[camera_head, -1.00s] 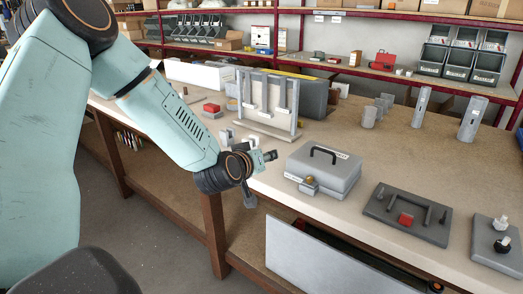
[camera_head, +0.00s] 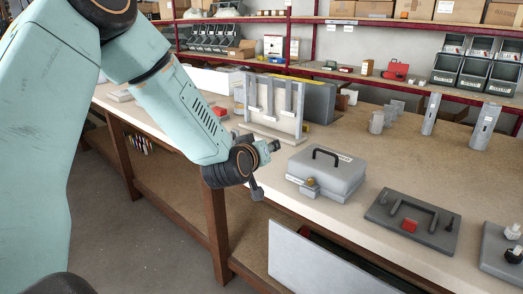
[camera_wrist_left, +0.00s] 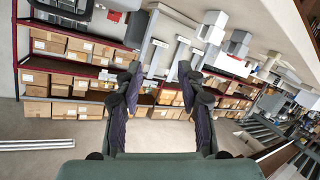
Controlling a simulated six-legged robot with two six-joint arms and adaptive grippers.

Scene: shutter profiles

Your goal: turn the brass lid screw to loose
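The brass lid screw (camera_head: 310,182) is a small brass knob on the front left of the grey lidded box (camera_head: 338,178). The box stands closed on the bench, with a black handle on top. My left gripper (camera_head: 274,147) is to the left of the box and apart from it. In the left wrist view its two dark fingers (camera_wrist_left: 158,85) are spread with nothing between them. I cannot make out the brass screw in that view. My right gripper is not in view.
A white frame with upright bars (camera_head: 274,108) stands behind my left gripper. Several grey blocks stand at the back right. The bench's front edge (camera_head: 290,208) runs just before the box.

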